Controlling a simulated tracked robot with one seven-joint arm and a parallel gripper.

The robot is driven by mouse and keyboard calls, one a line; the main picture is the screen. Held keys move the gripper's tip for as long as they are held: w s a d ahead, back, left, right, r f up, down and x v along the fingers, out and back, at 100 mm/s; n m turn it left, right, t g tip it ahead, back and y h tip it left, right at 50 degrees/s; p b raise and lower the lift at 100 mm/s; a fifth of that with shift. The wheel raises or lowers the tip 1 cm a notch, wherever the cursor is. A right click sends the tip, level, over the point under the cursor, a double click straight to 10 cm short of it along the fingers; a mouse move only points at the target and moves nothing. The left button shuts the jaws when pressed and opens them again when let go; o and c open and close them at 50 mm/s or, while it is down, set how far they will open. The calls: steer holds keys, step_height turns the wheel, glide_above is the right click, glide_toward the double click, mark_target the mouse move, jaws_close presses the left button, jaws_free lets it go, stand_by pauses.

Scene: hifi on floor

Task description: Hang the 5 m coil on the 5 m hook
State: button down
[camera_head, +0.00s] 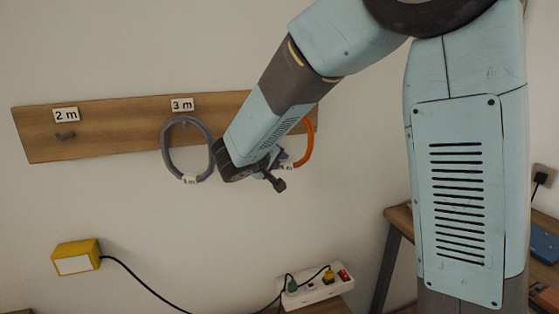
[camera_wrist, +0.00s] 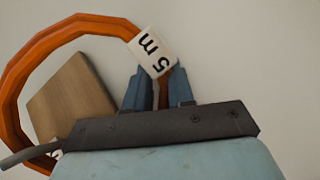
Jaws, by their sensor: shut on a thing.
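The orange coil (camera_wrist: 20,75) has a white tag reading "5 m" (camera_wrist: 152,52). My gripper (camera_wrist: 157,88) is shut on the coil next to this tag, and the coil extends left in the wrist view. In the head view part of the orange coil (camera_head: 309,142) shows beyond my forearm, in front of the wall near the board's right end. The wooden hook board (camera_head: 95,133) is on the wall. The 5 m hook and its label cannot be made out; my arm covers part of the board. I cannot tell whether the coil touches a hook.
A grey coil (camera_head: 165,150) hangs under the "3 m" label (camera_head: 182,104). The hook (camera_head: 65,135) under the "2 m" label (camera_head: 66,115) is bare. Below are a yellow box (camera_head: 76,257) with a black cable and a power strip (camera_head: 318,287). A wooden table (camera_head: 398,215) stands at right.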

steer(key=shift+f, duration=0.3)
steer(key=c, duration=1.3)
jaws_free()
steer(key=shift+a, duration=0.15)
steer(key=o, duration=0.4)
steer(key=shift+r, duration=0.1)
steer(key=v, duration=1.4)
steer(key=shift+w+f, duration=0.15)
steer(key=shift+f, duration=3.4)
steer(key=shift+d, duration=0.25)
steer(key=shift+s+d, duration=0.55)
steer(key=shift+s, duration=1.4)
steer(key=shift+s+d, duration=0.55)
steer(key=shift+s, duration=1.35)
steer(key=shift+s+d, duration=0.55)
steer(key=shift+s, duration=1.4)
